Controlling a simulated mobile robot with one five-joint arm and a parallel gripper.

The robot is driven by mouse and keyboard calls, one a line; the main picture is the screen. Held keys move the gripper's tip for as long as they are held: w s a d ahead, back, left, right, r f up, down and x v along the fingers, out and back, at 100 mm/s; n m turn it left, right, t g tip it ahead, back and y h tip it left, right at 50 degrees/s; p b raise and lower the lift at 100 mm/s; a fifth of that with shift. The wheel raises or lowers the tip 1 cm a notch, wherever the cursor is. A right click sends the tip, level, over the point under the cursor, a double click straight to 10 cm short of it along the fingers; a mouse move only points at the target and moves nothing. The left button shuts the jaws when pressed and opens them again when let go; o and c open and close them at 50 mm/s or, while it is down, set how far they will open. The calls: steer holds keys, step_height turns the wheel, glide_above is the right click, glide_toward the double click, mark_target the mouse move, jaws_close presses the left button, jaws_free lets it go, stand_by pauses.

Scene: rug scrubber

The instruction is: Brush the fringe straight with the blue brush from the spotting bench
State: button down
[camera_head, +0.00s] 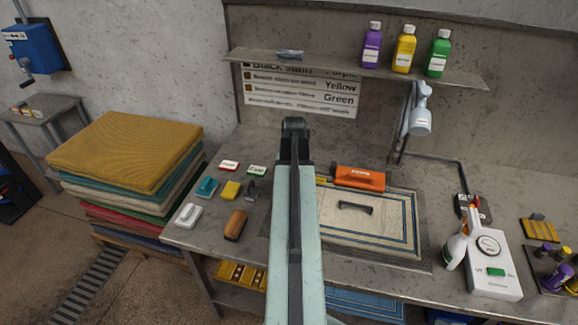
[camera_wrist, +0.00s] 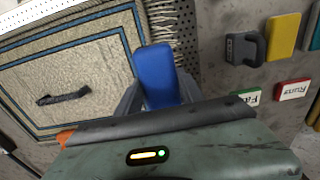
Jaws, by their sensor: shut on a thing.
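My gripper (camera_wrist: 157,95) is shut on the blue brush (camera_wrist: 157,72), whose blue block stands up between the two grey fingers in the wrist view. In the head view my arm rises through the middle and hides the brush. The cream rug with blue border lines (camera_head: 335,225) lies on the bench right of my arm. It also shows at the left of the wrist view (camera_wrist: 100,65), where the brush is near its edge.
A black handle (camera_head: 355,208) lies on the rug and an orange tool (camera_head: 358,178) at its back edge. Left on the spotting bench (camera_head: 190,238) are a teal block (camera_head: 207,187), a yellow block (camera_head: 230,190) and a brown brush (camera_head: 235,225). A white device (camera_head: 493,265) stands right.

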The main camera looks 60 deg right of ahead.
steer(key=w+d, duration=0.5)
steer(key=d, duration=0.2)
step_height(320, 180, down, 5)
steer(key=b, duration=0.5)
steer(key=shift+s+d, duration=0.1)
steer(key=shift+s, duration=0.05)
steer(key=shift+f+b, duration=0.65)
steer(key=shift+b, duration=0.1)
stand_by(0.3)
stand_by(0.4)
steer(key=shift+w+a+f, duration=0.1)
steer(key=shift+w+a, duration=0.25)
steer(key=shift+w, duration=0.4)
steer(key=shift+w+a, duration=0.2)
steer(key=shift+w, duration=0.6)
